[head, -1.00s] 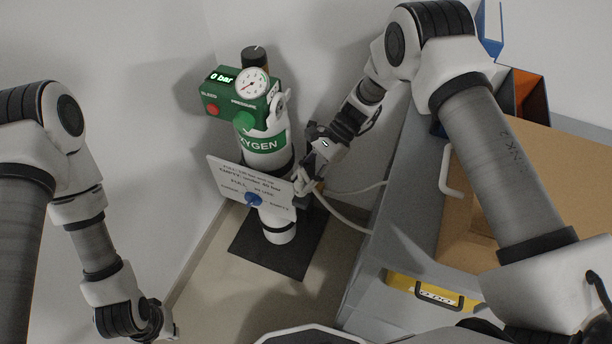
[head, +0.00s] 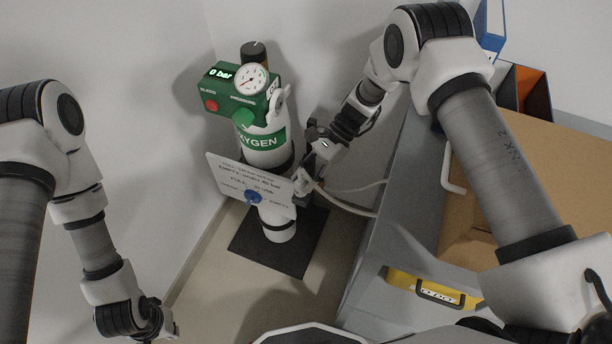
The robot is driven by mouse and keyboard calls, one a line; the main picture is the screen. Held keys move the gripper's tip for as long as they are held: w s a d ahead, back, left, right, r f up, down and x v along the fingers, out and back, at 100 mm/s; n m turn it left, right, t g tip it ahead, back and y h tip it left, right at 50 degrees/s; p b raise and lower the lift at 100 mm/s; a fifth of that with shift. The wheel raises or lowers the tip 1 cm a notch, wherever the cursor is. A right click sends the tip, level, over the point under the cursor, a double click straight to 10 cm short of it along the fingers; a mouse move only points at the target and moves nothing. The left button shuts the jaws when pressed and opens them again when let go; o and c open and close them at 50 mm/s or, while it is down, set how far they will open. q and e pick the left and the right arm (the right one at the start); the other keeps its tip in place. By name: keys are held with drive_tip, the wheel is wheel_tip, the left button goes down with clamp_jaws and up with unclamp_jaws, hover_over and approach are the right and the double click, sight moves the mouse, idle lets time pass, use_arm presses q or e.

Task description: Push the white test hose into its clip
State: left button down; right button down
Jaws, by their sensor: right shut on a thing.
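The white test hose (head: 345,206) comes out from beside the oxygen cylinder (head: 262,160) and runs right to the grey cabinet. My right gripper (head: 303,185) is shut on the hose near its left end, just right of the white sign plate on the cylinder. The clip cannot be made out; the gripper and sign plate cover that area. I cannot tell whether the hose touches a clip. My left gripper (head: 166,330) hangs low at the bottom left, far from the hose, and its fingers are too unclear to judge.
The sign plate (head: 232,184) with a blue knob (head: 253,196) stands in front of the cylinder. A green valve block (head: 238,92) reads 0 bar. The grey cabinet (head: 392,230) with a cardboard box (head: 530,180) on it borders the right. A yellow case (head: 432,287) sits lower. Floor at left is clear.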

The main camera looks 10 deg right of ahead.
idle(0.3)
drive_tip(key=c, duration=0.7)
unclamp_jaws()
drive_tip(key=shift+c, duration=0.2)
drive_tip(key=v, duration=1.2)
